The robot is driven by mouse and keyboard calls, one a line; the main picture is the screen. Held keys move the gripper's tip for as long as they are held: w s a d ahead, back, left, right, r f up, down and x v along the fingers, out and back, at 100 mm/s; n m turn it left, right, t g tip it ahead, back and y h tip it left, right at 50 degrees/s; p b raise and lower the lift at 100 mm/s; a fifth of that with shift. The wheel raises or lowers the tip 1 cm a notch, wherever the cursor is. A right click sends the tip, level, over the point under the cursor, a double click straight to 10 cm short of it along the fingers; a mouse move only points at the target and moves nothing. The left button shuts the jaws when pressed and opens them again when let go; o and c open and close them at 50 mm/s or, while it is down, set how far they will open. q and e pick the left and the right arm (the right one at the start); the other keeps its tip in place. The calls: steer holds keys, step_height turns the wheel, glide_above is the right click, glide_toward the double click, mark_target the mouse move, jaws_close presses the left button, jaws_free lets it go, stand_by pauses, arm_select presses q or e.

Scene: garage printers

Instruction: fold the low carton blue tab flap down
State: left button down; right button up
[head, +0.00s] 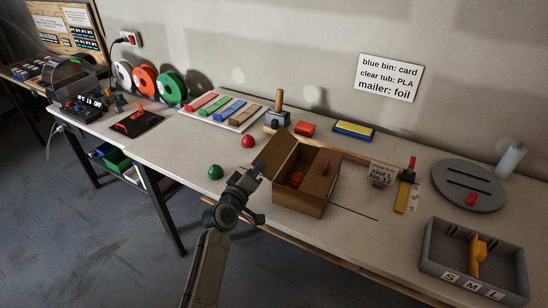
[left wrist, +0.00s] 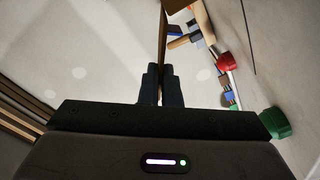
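The low brown carton (head: 312,195) stands open near the table's front edge, with a red round thing (head: 296,178) inside. Its left flap (head: 281,150) stands up, tilted to the left; its right flap (head: 325,164) also stands up and bears a red tab. I cannot make out the blue tab, perhaps hidden by my gripper. My left gripper (head: 259,172) is at the left flap's outer edge. In the left wrist view, the flap (left wrist: 163,38) shows edge-on and runs between the nearly closed fingertips (left wrist: 161,72). My right gripper is out of view.
A grey S-M-L tray (head: 435,262) and a grey disc (head: 450,172) are at the right. Coloured bars on a white board (head: 210,117) lie behind.

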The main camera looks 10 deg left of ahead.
arm_select(q)
steer(key=shift+s+d+r+m+b, duration=0.1)
steer(key=shift+d+r+m+b, duration=0.15)
steer(key=shift+m, duration=0.45)
steer(key=shift+s+d+r+m+b, duration=0.1)
steer(key=shift+d+r+m+b, duration=0.15)
steer(key=shift+m, duration=0.45)
steer(key=shift+d+r+m+b, duration=0.15)
steer(key=shift+m+b, duration=0.2)
steer(key=shift+m, duration=0.35)
steer(key=m+b, duration=0.1)
steer(key=d+m+b, duration=0.1)
steer(key=m, duration=0.1)
steer(key=d+m+b, duration=0.1)
steer(key=shift+s+r, duration=0.3)
steer(key=shift+r, duration=0.05)
